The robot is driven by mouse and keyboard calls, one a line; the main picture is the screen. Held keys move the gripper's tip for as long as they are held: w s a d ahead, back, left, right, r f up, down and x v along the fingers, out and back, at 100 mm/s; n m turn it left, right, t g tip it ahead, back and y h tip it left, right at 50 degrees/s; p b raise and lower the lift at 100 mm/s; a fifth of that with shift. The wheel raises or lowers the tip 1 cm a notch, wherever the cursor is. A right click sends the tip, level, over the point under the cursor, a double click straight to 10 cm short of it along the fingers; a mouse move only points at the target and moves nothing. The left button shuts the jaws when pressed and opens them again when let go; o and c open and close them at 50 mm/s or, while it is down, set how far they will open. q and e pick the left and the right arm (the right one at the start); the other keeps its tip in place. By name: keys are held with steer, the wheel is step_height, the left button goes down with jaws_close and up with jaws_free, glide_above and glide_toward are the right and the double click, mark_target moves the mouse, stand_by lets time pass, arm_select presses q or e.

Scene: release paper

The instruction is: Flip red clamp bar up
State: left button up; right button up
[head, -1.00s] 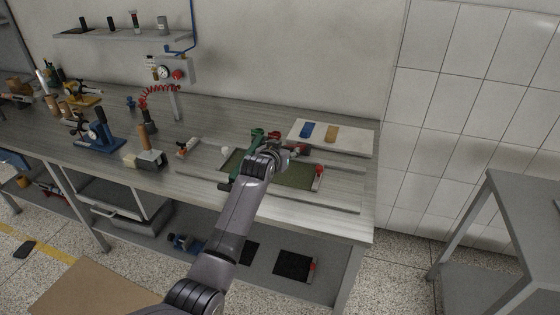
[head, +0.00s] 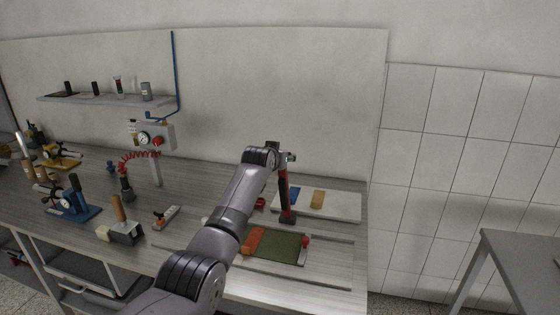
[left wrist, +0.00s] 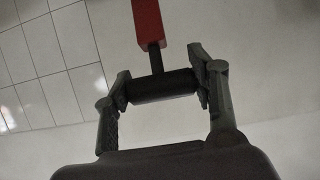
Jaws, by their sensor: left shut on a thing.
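The red clamp bar (head: 283,187) stands nearly upright at the back of a fixture plate on the bench. Its black lower end (head: 287,216) meets the plate. My left gripper (head: 288,157) is at the bar's top end. In the left wrist view my left gripper (left wrist: 160,83) is shut on a black crosswise handle (left wrist: 165,88) joined to the red bar (left wrist: 147,22). A dark green mesh panel (head: 277,247) lies flat on the fixture, with an orange-red strip (head: 252,240) at its left. My arm hides part of the fixture. My right gripper is out of view.
A white board (head: 342,206) with a blue and a tan piece lies behind the fixture. A red knob (head: 305,240) sits at the panel's right. Tools stand to the left, with a gauge box (head: 152,136) behind. A grey table (head: 520,260) is at the right.

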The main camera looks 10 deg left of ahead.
arm_select(q)
steer(key=shift+o, duration=0.2)
steer(key=shift+w+r, duration=0.15)
steer(key=shift+r, duration=0.7)
steer(key=shift+a+r, duration=0.1)
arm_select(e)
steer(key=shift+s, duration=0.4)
arm_select(q)
steer(key=o, duration=1.3)
steer(key=shift+w, duration=0.15)
steer(key=o, duration=0.4)
steer(key=shift+w+f, duration=0.35)
steer(key=shift+f, duration=0.25)
steer(key=shift+s, duration=0.2)
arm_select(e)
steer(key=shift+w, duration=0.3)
arm_select(q)
steer(key=shift+s, duration=0.15)
steer(key=shift+s+r, duration=0.1)
steer(key=shift+s, duration=0.3)
steer(key=v, duration=1.1)
steer(key=shift+r, duration=0.1)
